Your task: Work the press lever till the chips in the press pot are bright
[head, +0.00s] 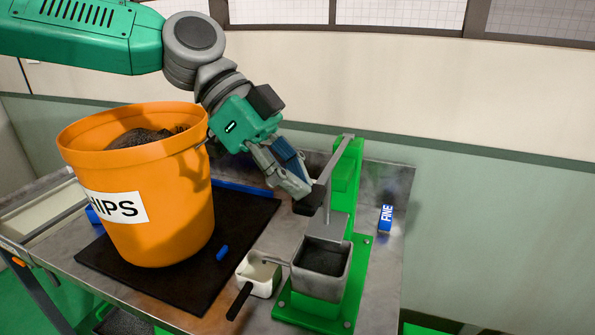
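The green press (346,178) stands on the table right of centre. Its lever (325,176) slopes down to the left from the top of the post and ends in a black handle (309,205). The press pot (318,285) is a grey square box at the front of the press base, and the chips in it (323,257) look dark and dull. My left gripper (302,191) points down at the lever's handle, with its fingertips at the handle. The fingers lie close together, and whether they grip the handle is hidden. My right gripper is out of view.
A large orange bucket (168,215) of dark chips stands on a black mat (240,222) at left. A small white pot (258,272) with a black handle sits left of the press pot. A blue block marked FINE (386,218) lies right of the press.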

